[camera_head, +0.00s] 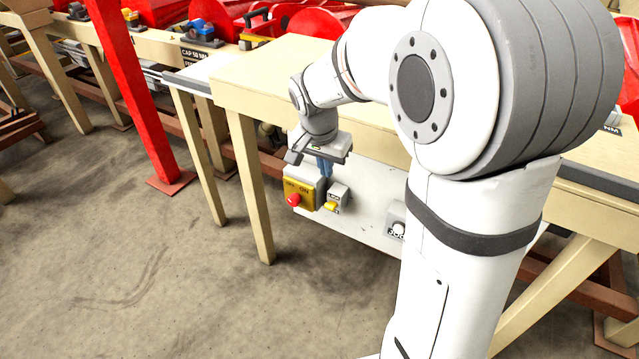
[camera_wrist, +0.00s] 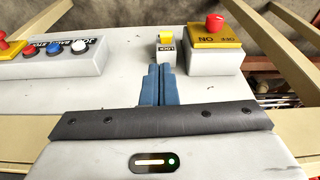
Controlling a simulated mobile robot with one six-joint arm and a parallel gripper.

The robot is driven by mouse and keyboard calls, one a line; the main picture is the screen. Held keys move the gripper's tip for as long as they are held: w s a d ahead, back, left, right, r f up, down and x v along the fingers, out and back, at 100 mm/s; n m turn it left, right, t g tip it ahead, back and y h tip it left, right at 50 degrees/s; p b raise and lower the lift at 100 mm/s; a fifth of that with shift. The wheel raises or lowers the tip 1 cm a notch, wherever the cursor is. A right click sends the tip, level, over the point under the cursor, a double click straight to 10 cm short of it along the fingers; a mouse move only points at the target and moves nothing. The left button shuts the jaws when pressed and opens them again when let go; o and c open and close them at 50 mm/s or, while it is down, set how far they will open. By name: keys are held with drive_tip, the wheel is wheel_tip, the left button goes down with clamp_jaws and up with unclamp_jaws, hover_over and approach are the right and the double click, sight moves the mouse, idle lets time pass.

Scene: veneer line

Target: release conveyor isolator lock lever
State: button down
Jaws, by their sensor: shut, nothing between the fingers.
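The lock lever (camera_wrist: 166,37) is a small yellow handle on a grey box (camera_wrist: 167,54) marked LOCK. It also shows in the head view (camera_head: 331,206), low on the front of the box. Beside it is the isolator, a yellow-faced box (camera_wrist: 230,43) marked OFF and ON with a red knob (camera_wrist: 214,22). My gripper (camera_wrist: 160,68) has its blue fingers together and empty, with the tips close to the lock box. I cannot tell whether they touch it. In the head view my gripper (camera_head: 324,172) is just above the lock box, partly hidden by my wrist.
A light panel (camera_head: 363,222) carries these boxes under a wooden table (camera_head: 280,75). A button box (camera_wrist: 60,55) with red, blue and white buttons stands at left in the wrist view. A red post (camera_head: 130,90) and table leg (camera_head: 250,185) stand left; the floor beyond is open.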

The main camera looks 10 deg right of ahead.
sight(330, 205)
drive_tip(key=shift+w+a+f+m, duration=0.15)
drive_tip(key=shift+w+f+m, duration=0.25)
drive_tip(key=shift+w+f, duration=0.4)
drive_tip(key=b+x, duration=0.1)
drive_tip(key=x, duration=1.3)
drive_tip(key=shift+r+b, duration=0.1)
drive_tip(key=shift+b, duration=0.25)
drive_tip(key=shift+d, duration=0.25)
